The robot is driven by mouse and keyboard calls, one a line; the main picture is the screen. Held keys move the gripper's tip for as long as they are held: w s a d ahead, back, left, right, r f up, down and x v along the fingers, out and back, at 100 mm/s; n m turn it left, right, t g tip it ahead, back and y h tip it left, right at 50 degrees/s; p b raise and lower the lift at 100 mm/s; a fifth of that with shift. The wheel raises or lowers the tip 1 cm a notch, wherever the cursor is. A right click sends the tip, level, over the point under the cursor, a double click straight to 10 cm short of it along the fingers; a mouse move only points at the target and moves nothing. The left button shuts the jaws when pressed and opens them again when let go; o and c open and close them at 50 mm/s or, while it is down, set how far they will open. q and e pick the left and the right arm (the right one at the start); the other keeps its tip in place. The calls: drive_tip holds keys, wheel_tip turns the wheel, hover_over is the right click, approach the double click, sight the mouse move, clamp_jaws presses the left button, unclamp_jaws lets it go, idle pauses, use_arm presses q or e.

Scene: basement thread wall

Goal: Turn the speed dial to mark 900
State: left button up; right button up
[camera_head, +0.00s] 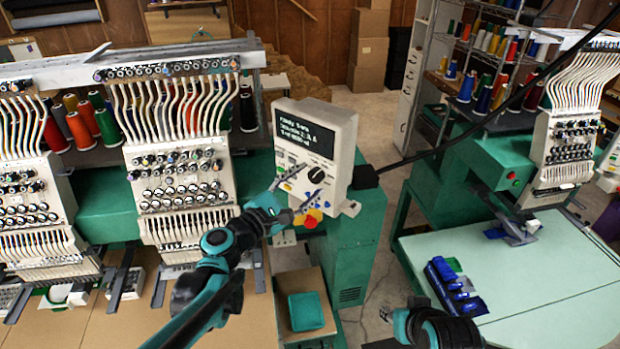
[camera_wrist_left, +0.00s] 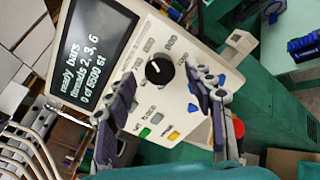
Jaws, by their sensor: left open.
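The speed dial (camera_head: 316,174) is a round black knob on the cream control panel (camera_head: 341,135) of the green machine. In the left wrist view the dial (camera_wrist_left: 159,71) has a small light mark on its face and printed numbers around it, too small to read surely. My left gripper (camera_head: 306,184) is open in front of the panel. In the wrist view its fingers (camera_wrist_left: 160,73) lie on either side of the dial, with a gap on both sides; contact is not visible. Only part of my right arm shows at the bottom; its gripper is out of view.
The panel's dark screen (camera_wrist_left: 93,52) shows text beside the dial. Coloured buttons (camera_wrist_left: 158,125) sit below it, and a red knob (camera_head: 310,222) is at the panel's lower edge. Embroidery heads (camera_head: 180,170) stand left; a pale green table (camera_head: 530,265) is right.

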use_arm(q)
drive_tip(key=shift+x, duration=0.8)
drive_tip(key=c, duration=1.2)
drive_tip(key=shift+o, duration=0.2)
drive_tip(key=shift+m, duration=0.4)
drive_tip(key=m+b, duration=0.1)
drive_tip(key=m, duration=0.3)
drive_tip(key=shift+f+m, duration=0.1)
drive_tip(key=shift+m, duration=0.3)
drive_tip(key=m+b, duration=0.1)
drive_tip(key=m, duration=0.3)
drive_tip(key=shift+s+m, duration=0.1)
drive_tip(key=shift+m, duration=0.6)
